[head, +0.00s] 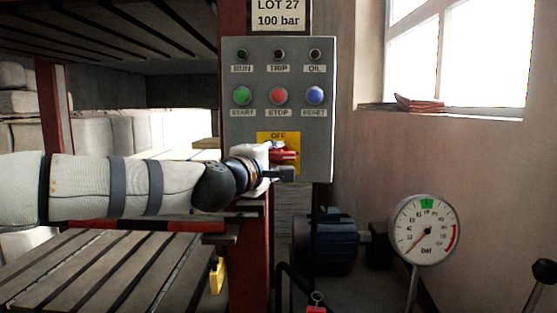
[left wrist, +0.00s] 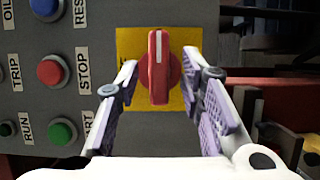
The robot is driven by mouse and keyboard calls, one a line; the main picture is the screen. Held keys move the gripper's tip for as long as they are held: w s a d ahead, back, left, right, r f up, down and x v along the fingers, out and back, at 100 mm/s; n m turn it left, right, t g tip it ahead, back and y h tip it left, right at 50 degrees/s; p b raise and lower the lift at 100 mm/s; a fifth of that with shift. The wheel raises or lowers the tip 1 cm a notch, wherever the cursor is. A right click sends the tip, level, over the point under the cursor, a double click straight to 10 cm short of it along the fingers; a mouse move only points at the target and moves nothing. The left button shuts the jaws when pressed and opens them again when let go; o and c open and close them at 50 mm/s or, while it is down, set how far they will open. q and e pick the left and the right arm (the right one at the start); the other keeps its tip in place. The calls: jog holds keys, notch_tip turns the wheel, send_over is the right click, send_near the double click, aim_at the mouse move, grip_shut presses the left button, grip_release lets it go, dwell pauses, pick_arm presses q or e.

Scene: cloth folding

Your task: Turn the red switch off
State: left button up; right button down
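The red switch (head: 287,155) sits on a yellow plate (head: 265,137) marked OFF, low on a grey control box (head: 234,138). Its handle lies level in the head view, and the white line on the red switch (left wrist: 158,70) in the left wrist view points to the head view's right, not up at OFF. My left gripper (head: 280,160) is at the plate. In the left wrist view, the left gripper (left wrist: 160,82) is open, one finger on each side of the handle, with gaps visible; depth to the handle is hard to tell. My right gripper is not in view.
Green start (head: 242,95), red stop (head: 278,95) and blue reset (head: 315,95) buttons are above the switch. A slatted shelf (head: 110,275) lies below my left arm. A pressure gauge (head: 424,230) and blue motor (head: 330,240) stand lower right.

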pick_arm(q)
jog(key=shift+x, duration=0.95)
grip_shut()
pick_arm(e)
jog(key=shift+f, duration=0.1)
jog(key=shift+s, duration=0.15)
